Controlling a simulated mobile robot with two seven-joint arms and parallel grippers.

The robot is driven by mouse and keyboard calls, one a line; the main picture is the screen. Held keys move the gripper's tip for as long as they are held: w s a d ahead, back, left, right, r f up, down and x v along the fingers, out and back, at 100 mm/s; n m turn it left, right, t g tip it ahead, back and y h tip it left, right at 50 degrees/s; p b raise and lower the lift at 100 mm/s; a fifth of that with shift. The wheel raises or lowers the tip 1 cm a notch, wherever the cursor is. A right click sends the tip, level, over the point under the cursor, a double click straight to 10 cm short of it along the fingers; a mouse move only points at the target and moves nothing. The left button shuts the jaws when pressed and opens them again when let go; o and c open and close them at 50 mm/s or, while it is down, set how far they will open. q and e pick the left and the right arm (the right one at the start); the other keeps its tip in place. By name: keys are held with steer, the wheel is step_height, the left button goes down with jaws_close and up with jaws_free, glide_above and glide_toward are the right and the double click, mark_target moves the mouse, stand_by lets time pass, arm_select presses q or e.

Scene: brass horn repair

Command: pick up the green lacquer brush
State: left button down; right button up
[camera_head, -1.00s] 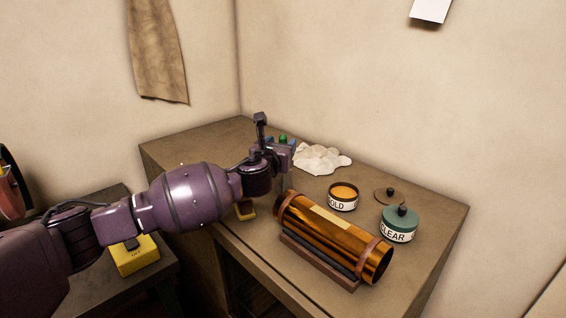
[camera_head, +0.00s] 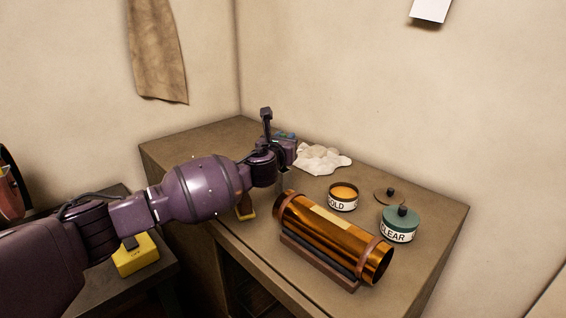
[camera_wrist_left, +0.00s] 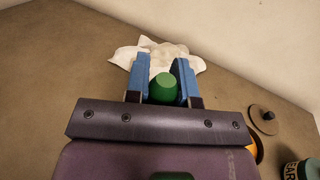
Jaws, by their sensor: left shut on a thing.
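The green lacquer brush (camera_wrist_left: 163,88) shows in the left wrist view as a rounded green handle end between my left gripper's two blue fingers. My left gripper (camera_head: 285,136) is shut on it, above the far left part of the bench. The rest of the brush is hidden below the handle end. In the head view the wrist and fingers hide the brush. My right gripper is in neither view.
A crumpled white cloth (camera_head: 322,158) lies just beyond the fingers. An open gold tin (camera_head: 343,203), a green clear-lacquer tin (camera_head: 399,229) and a dark lid (camera_head: 389,196) stand to the right. A brass tube (camera_head: 330,235) rests on a cradle in front.

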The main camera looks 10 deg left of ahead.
arm_select(q)
steer(key=shift+r, duration=0.1)
step_height(320, 180, up, 20)
steer(key=p, duration=0.1)
steer(key=shift+p, duration=0.35)
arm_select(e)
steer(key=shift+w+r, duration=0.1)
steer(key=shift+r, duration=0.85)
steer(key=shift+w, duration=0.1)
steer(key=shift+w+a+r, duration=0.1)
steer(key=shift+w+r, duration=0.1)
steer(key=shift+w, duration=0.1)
